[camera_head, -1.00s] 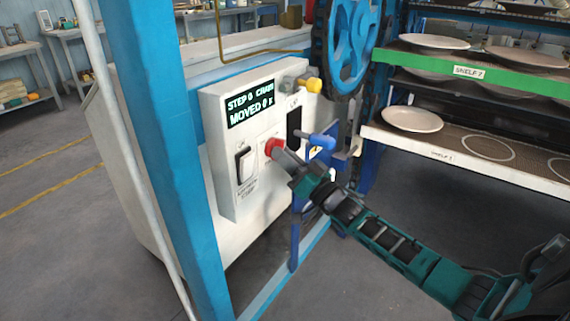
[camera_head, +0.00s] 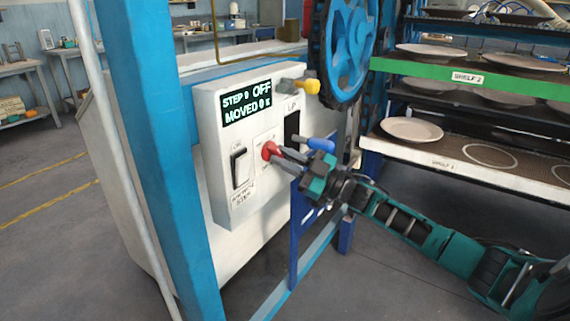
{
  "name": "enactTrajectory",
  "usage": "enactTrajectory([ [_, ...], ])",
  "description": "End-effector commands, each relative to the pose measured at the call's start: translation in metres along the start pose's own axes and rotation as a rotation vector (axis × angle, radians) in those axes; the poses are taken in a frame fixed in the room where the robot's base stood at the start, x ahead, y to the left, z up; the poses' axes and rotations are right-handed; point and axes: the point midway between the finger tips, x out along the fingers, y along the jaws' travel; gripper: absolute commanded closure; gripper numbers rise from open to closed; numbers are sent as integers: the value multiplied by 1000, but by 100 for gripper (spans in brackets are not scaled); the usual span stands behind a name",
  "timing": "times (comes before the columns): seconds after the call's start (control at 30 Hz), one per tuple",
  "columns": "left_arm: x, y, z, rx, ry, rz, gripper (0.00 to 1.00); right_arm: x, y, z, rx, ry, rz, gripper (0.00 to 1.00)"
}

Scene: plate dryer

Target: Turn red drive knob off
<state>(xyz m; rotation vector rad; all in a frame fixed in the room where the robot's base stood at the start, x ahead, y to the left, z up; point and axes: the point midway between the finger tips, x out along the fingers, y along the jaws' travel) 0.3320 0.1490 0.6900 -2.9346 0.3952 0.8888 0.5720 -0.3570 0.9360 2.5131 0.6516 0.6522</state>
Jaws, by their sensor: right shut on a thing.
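The red drive knob (camera_head: 269,150) is on the front of the white control box (camera_head: 215,165), right of the black rocker switch. My right gripper (camera_head: 279,155) reaches in from the right and is shut on the red knob, with its fingers partly covering it. The display (camera_head: 247,103) above reads "STEP 0 OFF" and "MOVED 0", with a last character that is hard to read. My left gripper is not in view.
A blue handle (camera_head: 320,145) sticks out close above my right gripper. A yellow knob (camera_head: 308,86) is higher up, beside a blue wheel (camera_head: 348,45). A blue post (camera_head: 160,150) stands at left. Shelves with plates (camera_head: 412,130) are at right.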

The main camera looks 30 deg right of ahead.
Motion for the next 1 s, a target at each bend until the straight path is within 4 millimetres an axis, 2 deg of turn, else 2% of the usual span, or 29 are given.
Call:
enactTrajectory([
  [0.4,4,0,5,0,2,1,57,0,3,0,-192,0,-79,100],
  [1.0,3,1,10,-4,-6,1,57,0,3,-1,-224,0,-91,100],
])
